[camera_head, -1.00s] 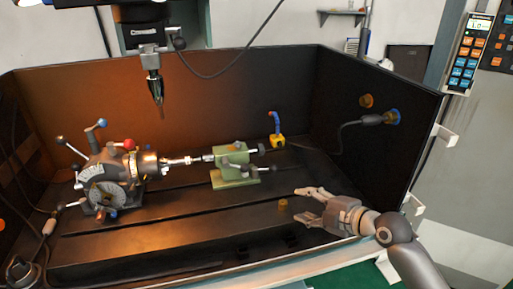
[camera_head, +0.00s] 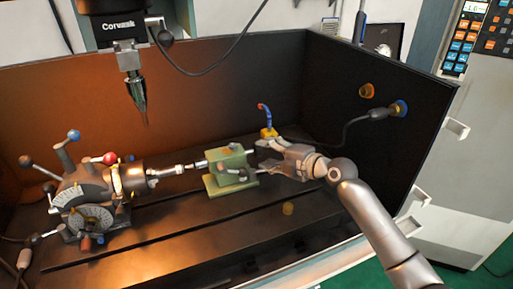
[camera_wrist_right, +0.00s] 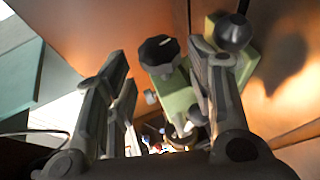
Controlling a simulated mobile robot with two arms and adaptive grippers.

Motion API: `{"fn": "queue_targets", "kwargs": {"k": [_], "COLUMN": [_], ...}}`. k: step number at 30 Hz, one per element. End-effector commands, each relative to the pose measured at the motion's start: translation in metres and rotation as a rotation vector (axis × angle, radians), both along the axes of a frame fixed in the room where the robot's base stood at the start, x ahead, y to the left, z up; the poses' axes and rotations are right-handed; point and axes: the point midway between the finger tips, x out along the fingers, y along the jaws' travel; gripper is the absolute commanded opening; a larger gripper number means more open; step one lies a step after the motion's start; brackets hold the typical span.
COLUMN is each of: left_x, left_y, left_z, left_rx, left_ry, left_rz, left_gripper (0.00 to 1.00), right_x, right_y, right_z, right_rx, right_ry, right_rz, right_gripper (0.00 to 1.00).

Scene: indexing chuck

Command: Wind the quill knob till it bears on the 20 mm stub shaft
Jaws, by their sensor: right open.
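The green tailstock (camera_head: 224,172) stands on the slotted bed, right of the indexing head's chuck (camera_head: 130,178). A bright stub shaft (camera_head: 170,171) lies between them; I cannot tell whether the tailstock's tip touches it. My right gripper (camera_head: 262,154) is open at the tailstock's right end, fingers pointing left. My left gripper is not in view.
A black ball-ended lever (camera_wrist_right: 233,32) is close to the right finger in the wrist view. A yellow block with a blue hook (camera_head: 267,130) stands behind the gripper. A spindle tool (camera_head: 137,88) hangs above.

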Motion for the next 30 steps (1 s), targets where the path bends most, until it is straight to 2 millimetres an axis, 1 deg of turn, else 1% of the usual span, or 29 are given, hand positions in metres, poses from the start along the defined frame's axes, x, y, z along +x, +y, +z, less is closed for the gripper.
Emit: {"fn": "queue_targets", "kwargs": {"k": [3, 9, 14, 24, 30], "left_x": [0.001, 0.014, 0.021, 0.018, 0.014], "left_y": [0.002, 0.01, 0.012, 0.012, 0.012], "left_z": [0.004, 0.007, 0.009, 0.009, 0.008], "left_rx": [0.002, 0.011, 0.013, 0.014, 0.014], "left_ry": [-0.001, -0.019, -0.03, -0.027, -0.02], "left_rz": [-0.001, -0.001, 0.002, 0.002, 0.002], "left_gripper": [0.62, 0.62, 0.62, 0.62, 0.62], "right_x": [0.014, 0.03, 0.035, 0.037, 0.036], "right_y": [0.012, 0.025, 0.031, 0.032, 0.032], "right_z": [-0.003, -0.009, -0.012, -0.013, -0.013], "right_rx": [0.004, 0.004, 0.002, 0.001, 0.001], "right_ry": [0.001, 0.001, 0.001, 0.0, 0.001], "right_rz": [-0.001, -0.001, -0.001, 0.0, 0.0], "right_gripper": [0.49, 0.49, 0.49, 0.49, 0.24]}}
